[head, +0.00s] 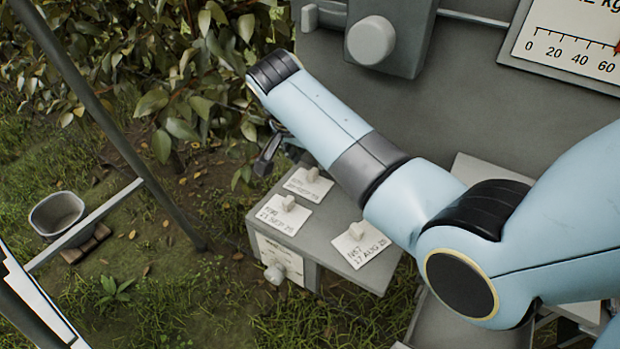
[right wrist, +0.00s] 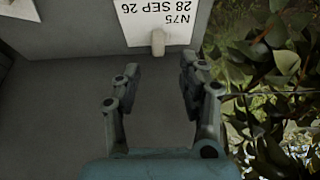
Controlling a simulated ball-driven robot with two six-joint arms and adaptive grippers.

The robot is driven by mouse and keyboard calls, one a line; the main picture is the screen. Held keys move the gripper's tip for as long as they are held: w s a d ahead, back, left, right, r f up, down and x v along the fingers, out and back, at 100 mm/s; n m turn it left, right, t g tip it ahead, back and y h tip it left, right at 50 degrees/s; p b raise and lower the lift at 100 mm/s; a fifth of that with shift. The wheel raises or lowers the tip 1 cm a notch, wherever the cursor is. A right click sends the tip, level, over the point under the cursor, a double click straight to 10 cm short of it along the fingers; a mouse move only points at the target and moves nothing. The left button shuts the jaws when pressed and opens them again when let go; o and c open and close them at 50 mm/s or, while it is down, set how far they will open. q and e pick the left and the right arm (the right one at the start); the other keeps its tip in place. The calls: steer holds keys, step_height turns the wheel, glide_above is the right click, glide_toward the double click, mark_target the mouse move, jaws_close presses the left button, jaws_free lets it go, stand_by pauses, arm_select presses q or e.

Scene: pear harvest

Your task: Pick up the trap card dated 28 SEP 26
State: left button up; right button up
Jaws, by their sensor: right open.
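The trap card dated 28 SEP 26 (right wrist: 160,22) is white, marked N75, and shows upside down at the top of the right wrist view. A pale grip tab (right wrist: 158,42) sticks out at its lower edge. My right gripper (right wrist: 160,76) is open and empty, its two fingers spread below the tab, apart from it. In the head view my right gripper (head: 268,150) is partly hidden beyond my arm, near the leaves. I cannot tell which card in the head view, if any, is this one. My left gripper is not in view.
A grey box holds white tabbed cards: one marked 17 AUG (head: 360,245), one with a SEP date (head: 285,214), and one hard to read (head: 307,185). Leafy branches (head: 190,70) crowd the far side. A scale dial (head: 575,45) is upper right.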

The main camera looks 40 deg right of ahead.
mark_target(316, 168)
steer(key=x, duration=0.4)
steer(key=shift+d+f+p, duration=0.25)
steer(key=shift+d+p, duration=0.05)
steer(key=shift+w+d+f, duration=0.1)
steer(key=shift+f, duration=0.15)
steer(key=shift+c, duration=0.4)
steer(key=c, duration=0.5)
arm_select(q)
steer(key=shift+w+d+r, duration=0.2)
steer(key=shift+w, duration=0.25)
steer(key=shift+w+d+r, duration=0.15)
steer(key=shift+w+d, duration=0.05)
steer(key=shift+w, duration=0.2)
arm_select(e)
steer(key=shift+c, duration=1.2)
